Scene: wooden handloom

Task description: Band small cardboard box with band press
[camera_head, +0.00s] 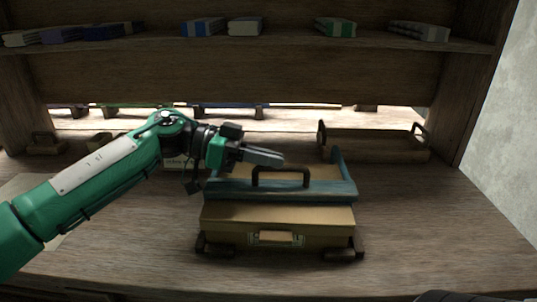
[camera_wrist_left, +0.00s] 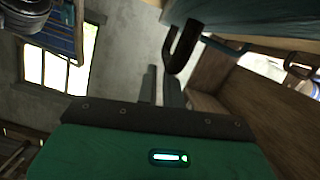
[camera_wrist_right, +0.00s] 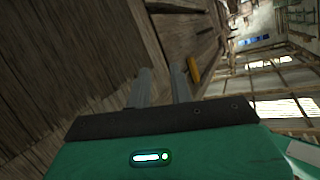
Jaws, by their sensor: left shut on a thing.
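The small cardboard box (camera_head: 323,216) sits in the band press in the middle of the bench. The press has a teal bar (camera_head: 230,189) across the box top, with a dark arched handle (camera_head: 281,170) on it, and dark feet below. The box shows in front of and behind the bar. My left gripper (camera_head: 280,159) is at the handle's upper left, shut on the handle, though the contact is hard to see. The handle also shows in the left wrist view (camera_wrist_left: 185,45).
A wooden tray (camera_head: 375,146) with dark end handles stands behind the press at right. A shelf (camera_head: 290,38) above holds several small stacks. A small wooden block (camera_head: 46,144) lies at the back left. The bench right of the press is clear.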

